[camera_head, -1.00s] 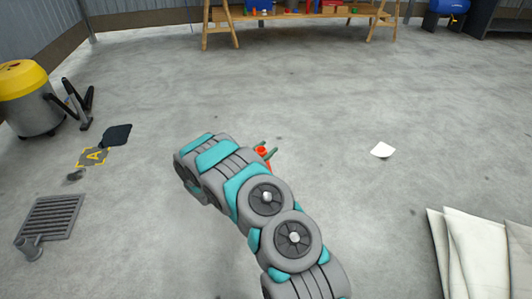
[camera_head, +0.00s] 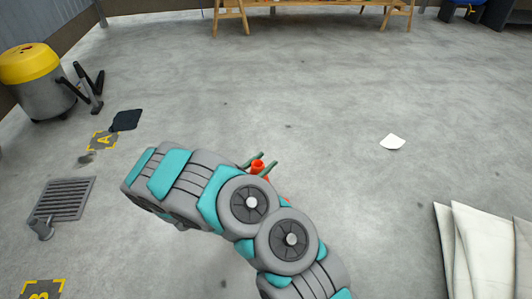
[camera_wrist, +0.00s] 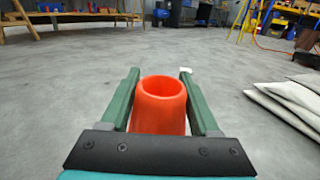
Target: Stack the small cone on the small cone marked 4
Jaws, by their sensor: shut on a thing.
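An orange small cone (camera_wrist: 160,107) is between the two green fingers of my gripper (camera_wrist: 163,92) in the wrist view. Its round open top faces the camera, and its lower part is hidden by the dark gripper body. In the head view the orange cone (camera_head: 257,167) shows just past my arm, with my gripper (camera_head: 254,163) around it, and most of it is hidden behind the arm. My gripper is shut on this cone. No number is visible on it. No cone marked 4 can be made out in either view.
A yellow-topped vacuum (camera_head: 38,80) stands at the left. A floor grate (camera_head: 62,200), a dark mat (camera_head: 126,120) and yellow floor markings A (camera_head: 102,141) and B (camera_head: 42,289) lie on the left. White paper (camera_head: 392,142) and pale sacks (camera_head: 484,250) are right. The middle floor is clear.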

